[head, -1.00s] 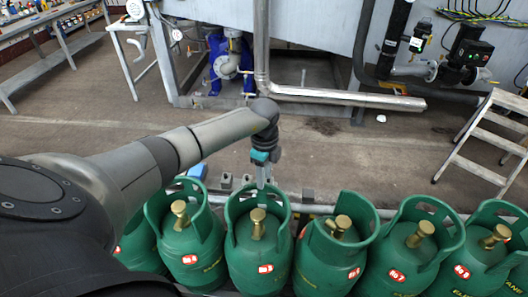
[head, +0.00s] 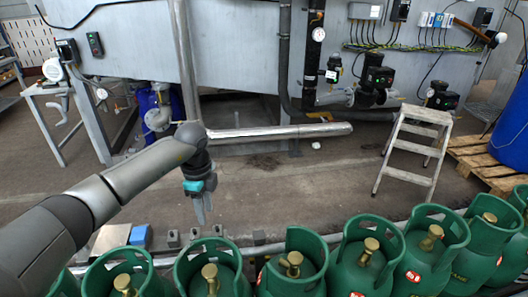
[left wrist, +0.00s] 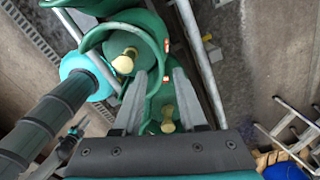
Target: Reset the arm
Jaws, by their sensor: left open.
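My left gripper (head: 202,212) shows in the head view with its fingers pointing down, just above and behind the rim of a green gas cylinder (head: 232,266). The cylinder has an open collar handle and a brass valve. In the left wrist view, my left gripper (left wrist: 160,72) has its two grey fingers spread apart with nothing held. Green cylinders lie below and beyond the fingers there, and a brass valve (left wrist: 168,124) shows between them. My left arm reaches in from the lower left of the head view. My right gripper is not in view.
Several green cylinders stand in a row along the front, on a conveyor with a metal rail (head: 262,248). A step ladder (head: 415,152) stands behind at the right, near a blue drum on a pallet (head: 478,166). The floor between the row and the machinery is mostly clear.

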